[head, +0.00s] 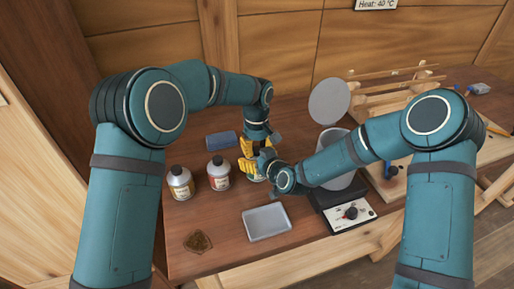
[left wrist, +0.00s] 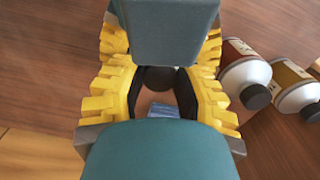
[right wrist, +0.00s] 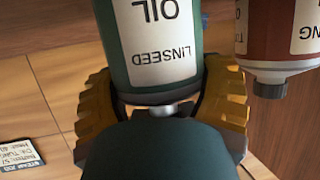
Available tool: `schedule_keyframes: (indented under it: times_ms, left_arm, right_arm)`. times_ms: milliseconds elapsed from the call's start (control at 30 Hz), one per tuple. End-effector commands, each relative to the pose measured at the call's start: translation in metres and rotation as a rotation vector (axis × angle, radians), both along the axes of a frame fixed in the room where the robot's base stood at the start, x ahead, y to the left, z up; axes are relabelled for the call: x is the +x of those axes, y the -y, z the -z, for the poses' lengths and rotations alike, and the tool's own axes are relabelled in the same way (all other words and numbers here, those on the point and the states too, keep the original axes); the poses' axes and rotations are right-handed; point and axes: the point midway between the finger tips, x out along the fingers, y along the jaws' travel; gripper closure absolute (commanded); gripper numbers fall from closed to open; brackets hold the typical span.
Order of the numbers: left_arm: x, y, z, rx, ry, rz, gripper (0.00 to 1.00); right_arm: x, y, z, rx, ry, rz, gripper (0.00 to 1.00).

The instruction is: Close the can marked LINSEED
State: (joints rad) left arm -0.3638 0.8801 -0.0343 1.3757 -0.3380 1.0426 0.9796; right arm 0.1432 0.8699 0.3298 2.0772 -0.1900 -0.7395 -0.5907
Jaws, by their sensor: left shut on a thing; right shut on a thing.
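The LINSEED can (right wrist: 155,55) is dark green with a white label that reads upside down in the right wrist view. Its grey shoulder and pale neck (right wrist: 160,108) point toward my right palm. My right gripper (right wrist: 165,100) has its yellow fingers on either side of the can's top end and is shut on it. In the head view the can is mostly hidden by both hands. My left gripper (left wrist: 160,85) is shut on a small dark round thing, seemingly a cap (left wrist: 160,77). In the head view my left gripper (head: 248,153) is just above my right gripper (head: 262,165).
Two capped cans, one yellowish-labelled (head: 180,183) and one red-labelled (head: 218,174), stand to the left. A blue block or cloth (head: 221,140) lies behind them. A grey tray (head: 267,222) is in front. A grey pot (head: 346,180) on a hotplate (head: 350,213) stands right.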

Motion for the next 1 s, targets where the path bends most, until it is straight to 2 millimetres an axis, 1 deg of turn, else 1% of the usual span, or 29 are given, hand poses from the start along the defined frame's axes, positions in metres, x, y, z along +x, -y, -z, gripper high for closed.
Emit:
schedule_keyframes:
  times_ms: [233,267,300,333,700,767,1000]
  left_arm:
    - [0.000,0.000,-0.001,0.000,0.000,0.008,0.77]
    - [0.000,0.000,-0.001,0.000,0.000,0.007,0.61]
    - [0.000,0.000,-0.001,0.000,0.000,0.007,0.47]
    - [0.000,0.000,-0.001,-0.001,0.000,0.007,0.38]
    - [0.000,0.000,-0.003,-0.001,0.001,0.006,0.38]
    - [0.001,0.000,-0.008,-0.001,0.003,0.005,0.38]
    - [0.001,0.000,-0.037,-0.001,0.004,0.005,0.38]
  right_arm:
    - [0.000,0.000,-0.001,0.000,0.001,0.001,1.00]
    - [0.000,0.000,-0.001,0.000,0.001,0.001,1.00]
    - [0.000,0.000,-0.001,0.001,0.001,0.000,1.00]
    - [0.000,0.000,-0.001,0.000,0.001,0.001,1.00]
    - [0.000,0.000,-0.001,0.001,0.001,0.000,1.00]
    - [0.000,0.000,-0.001,0.001,0.002,0.000,1.00]
    - [0.000,0.000,-0.001,0.001,0.002,0.000,1.00]
